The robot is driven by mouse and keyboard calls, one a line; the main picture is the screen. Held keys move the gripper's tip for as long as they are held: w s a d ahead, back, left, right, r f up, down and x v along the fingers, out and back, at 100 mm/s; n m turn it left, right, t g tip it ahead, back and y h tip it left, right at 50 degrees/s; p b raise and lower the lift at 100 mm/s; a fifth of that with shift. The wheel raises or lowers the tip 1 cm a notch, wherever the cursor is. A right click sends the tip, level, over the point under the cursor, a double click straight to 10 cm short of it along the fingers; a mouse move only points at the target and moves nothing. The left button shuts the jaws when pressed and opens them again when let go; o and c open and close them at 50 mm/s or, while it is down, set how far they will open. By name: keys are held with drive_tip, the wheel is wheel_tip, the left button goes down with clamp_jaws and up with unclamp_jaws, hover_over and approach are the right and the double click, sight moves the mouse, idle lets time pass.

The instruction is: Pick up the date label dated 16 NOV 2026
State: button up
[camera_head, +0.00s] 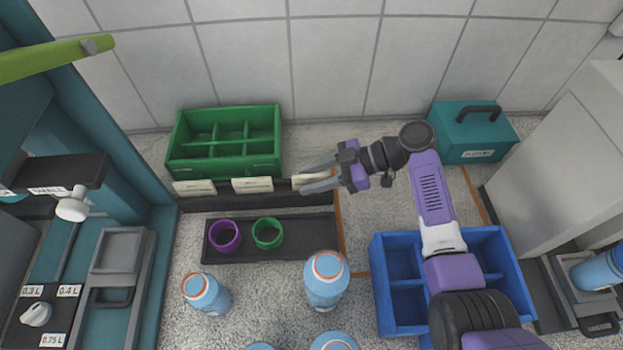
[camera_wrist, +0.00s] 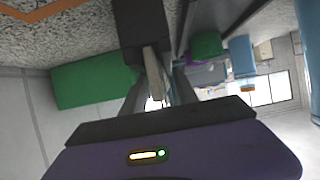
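Three cream date labels stand in a row on a dark rail (camera_head: 222,202) below the green crate: a left one (camera_head: 194,187), a middle one (camera_head: 252,184) and a right one (camera_head: 309,179). Their print is too small to read, so I cannot tell which is dated 16 NOV 2026. My gripper (camera_head: 304,177) is at the right label, with its two fingers apart, one on each side of it. In the wrist view the label (camera_wrist: 155,75) shows between the fingers, with gaps beside it. It still sits at the rail.
The green divided crate (camera_head: 222,171) stands behind the rail. Blue bottles (camera_head: 326,281) stand nearer. A blue crate (camera_head: 397,318) is below my arm; a teal box (camera_head: 474,137) stands back right.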

clamp_jaws()
drive_tip(key=shift+r, duration=0.15)
